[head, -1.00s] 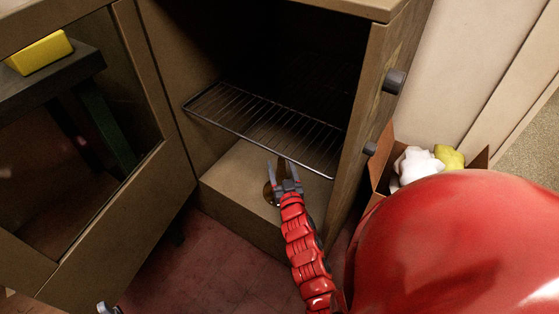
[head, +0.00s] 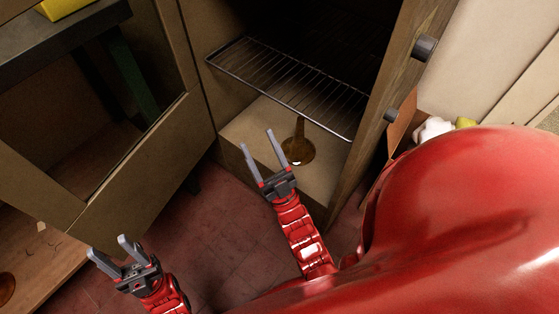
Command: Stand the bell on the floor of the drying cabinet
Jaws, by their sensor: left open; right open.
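The brass bell (head: 298,150) stands upright on the cabinet floor, its wide flare down and its narrow stem up, under the wire rack. The drying cabinet (head: 240,126) is open at the front. My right gripper (head: 257,146) is open and empty, in front of the cabinet opening, to the left of the bell and apart from it in the picture. My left gripper (head: 107,246) is open and empty at the lower left, outside the cabinet, over the floor.
A wire rack (head: 290,85) spans the cabinet above the bell. The glazed cabinet door (head: 130,160) stands open at the left. A box with white and yellow cloths (head: 432,128) stands at the right. A wooden surface (head: 40,255) shows at the lower left.

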